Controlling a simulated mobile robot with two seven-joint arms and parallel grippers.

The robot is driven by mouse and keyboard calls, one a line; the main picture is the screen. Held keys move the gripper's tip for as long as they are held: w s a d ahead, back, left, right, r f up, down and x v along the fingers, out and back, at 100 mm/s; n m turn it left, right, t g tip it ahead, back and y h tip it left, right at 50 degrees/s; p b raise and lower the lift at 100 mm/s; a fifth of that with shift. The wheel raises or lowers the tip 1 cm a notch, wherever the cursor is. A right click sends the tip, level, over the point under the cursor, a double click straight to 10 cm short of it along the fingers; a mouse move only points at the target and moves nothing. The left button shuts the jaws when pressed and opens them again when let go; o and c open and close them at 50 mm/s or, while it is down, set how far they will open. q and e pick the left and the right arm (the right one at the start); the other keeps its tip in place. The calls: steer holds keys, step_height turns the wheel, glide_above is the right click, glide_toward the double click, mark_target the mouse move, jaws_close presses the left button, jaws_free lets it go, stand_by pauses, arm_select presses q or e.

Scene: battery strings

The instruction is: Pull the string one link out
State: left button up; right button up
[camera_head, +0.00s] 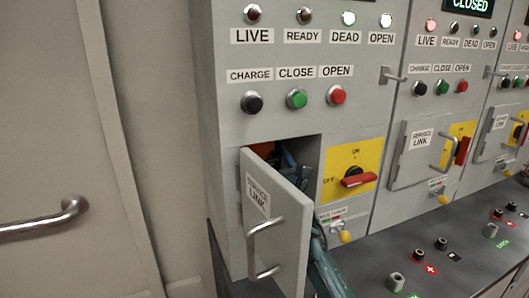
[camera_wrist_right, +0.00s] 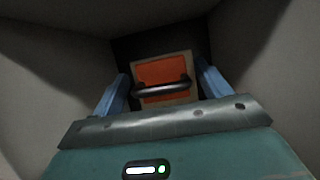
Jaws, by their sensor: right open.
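The left cabinet's SERVICE LINK door (camera_head: 275,215) stands open. Inside its bay is an orange link (camera_wrist_right: 163,72) with a dark bar handle (camera_wrist_right: 163,89) across it; a sliver of orange shows in the head view (camera_head: 262,148). My right gripper (camera_wrist_right: 163,80) is inside the bay, its two blue fingers apart on either side of the link and handle. Whether a finger touches the handle I cannot tell. In the head view my right gripper (camera_head: 287,162) is mostly hidden by the door. My left gripper is not in view.
A yellow switch plate with a red handle (camera_head: 358,180) is right of the bay. DEAD (camera_head: 348,18) and OPEN (camera_head: 385,20) lamps are lit above. The neighbouring cabinet's link door (camera_head: 412,160) is shut. The bay walls are close around my gripper.

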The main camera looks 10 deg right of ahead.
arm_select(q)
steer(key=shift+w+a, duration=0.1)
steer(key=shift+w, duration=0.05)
arm_select(e)
steer(key=shift+w+a+r, duration=0.15)
steer(key=shift+w+r, duration=0.1)
steer(key=shift+w, duration=0.35)
steer(key=shift+c, duration=0.5)
steer(key=c, duration=1)
steer(key=shift+f, duration=0.1)
steer(key=shift+c, duration=0.5)
